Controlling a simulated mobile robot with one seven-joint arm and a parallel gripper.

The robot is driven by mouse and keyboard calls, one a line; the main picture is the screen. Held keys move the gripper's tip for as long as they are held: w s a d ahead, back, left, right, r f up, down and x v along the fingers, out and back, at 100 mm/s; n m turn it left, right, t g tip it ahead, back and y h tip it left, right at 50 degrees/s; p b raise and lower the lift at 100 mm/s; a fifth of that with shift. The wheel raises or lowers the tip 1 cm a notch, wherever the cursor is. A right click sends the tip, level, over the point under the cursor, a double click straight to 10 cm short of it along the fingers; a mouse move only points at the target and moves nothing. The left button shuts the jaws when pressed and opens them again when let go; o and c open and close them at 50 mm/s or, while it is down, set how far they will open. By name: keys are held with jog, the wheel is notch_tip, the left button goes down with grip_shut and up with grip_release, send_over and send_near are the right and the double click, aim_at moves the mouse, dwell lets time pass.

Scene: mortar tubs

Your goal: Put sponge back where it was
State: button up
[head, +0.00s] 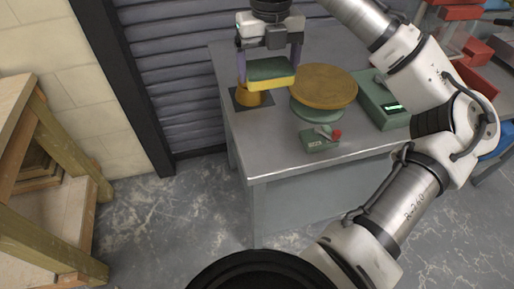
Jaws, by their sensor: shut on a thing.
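The sponge (270,73), dark green on top with a yellow layer below, is between the two fingers of my gripper (269,69). My gripper is shut on it from above, at the table's left side. In this view the sponge overlaps the top of an orange-yellow pot (250,96), which stands on a dark square mat (238,92). I cannot tell whether the sponge touches the pot.
The grey metal table (275,160) also holds a round brown board (324,84) on a green base, a small green box (318,141) with a red knob, and a green device (385,104) with a lit display. A wooden shelf (50,190) stands at left.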

aim_at(266, 142)
notch_tip(266, 142, down, 20)
jog(key=shift+r+p, duration=0.1)
jog(key=shift+p, duration=0.7)
jog(key=o, duration=0.5)
jog(key=shift+c, duration=0.2)
jog(key=shift+o, duration=1.3)
notch_tip(266, 142, up, 12)
jog(key=b, duration=0.1)
jog(key=shift+b, duration=0.35)
